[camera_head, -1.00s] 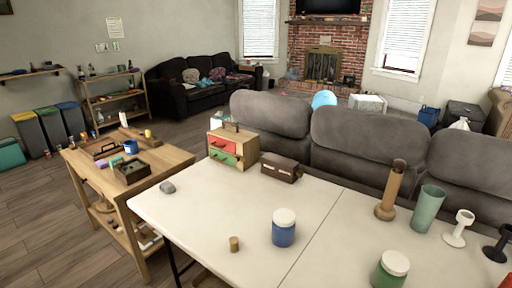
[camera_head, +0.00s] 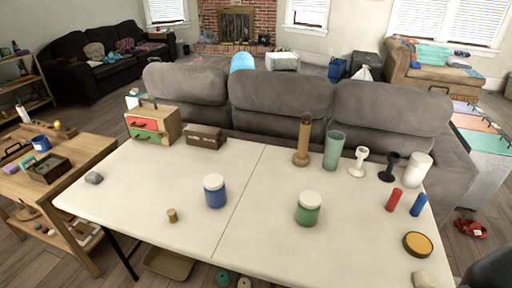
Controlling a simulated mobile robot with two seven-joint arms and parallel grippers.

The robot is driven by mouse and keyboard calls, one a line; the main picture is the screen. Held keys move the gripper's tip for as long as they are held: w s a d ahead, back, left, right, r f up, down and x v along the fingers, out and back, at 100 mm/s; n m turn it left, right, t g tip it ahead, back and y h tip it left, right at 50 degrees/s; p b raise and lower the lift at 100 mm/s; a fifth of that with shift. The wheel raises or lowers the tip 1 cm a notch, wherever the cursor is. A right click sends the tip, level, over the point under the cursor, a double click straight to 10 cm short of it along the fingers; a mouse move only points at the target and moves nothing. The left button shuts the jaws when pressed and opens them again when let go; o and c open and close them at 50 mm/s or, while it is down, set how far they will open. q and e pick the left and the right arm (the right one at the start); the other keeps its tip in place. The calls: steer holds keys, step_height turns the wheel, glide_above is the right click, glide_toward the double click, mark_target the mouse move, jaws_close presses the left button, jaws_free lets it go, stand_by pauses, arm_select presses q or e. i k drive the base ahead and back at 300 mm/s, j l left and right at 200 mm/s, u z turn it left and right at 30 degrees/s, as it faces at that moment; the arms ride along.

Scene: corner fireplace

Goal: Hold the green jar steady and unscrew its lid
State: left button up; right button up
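The green jar (camera_head: 308,213) stands upright on the white table (camera_head: 262,205), a little right of the table's middle. Its white lid (camera_head: 310,198) sits on top of it. A blue jar (camera_head: 215,195), also with a white lid, stands to its left, beyond the table's seam. Nothing touches the green jar. Neither of my grippers shows in the head view, so their state is hidden.
A brown bottle-shaped vase (camera_head: 302,142), a green tumbler (camera_head: 333,150) and two goblets stand behind the jar. Table around the jar is clear.

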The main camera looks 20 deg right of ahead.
mark_target(305, 218)
steer(key=k+l, duration=0.1)
steer(key=l, duration=0.25)
steer(key=k+l+u, duration=0.1)
steer(key=l, duration=0.3)
steer(key=k+l, duration=0.15)
steer(key=l, duration=0.2)
steer(key=k+l+u, duration=0.1)
steer(key=l, duration=0.25)
steer(key=k+l, duration=0.15)
steer(key=l, duration=0.2)
steer(key=k+l+u, duration=0.1)
steer(key=l, duration=0.25)
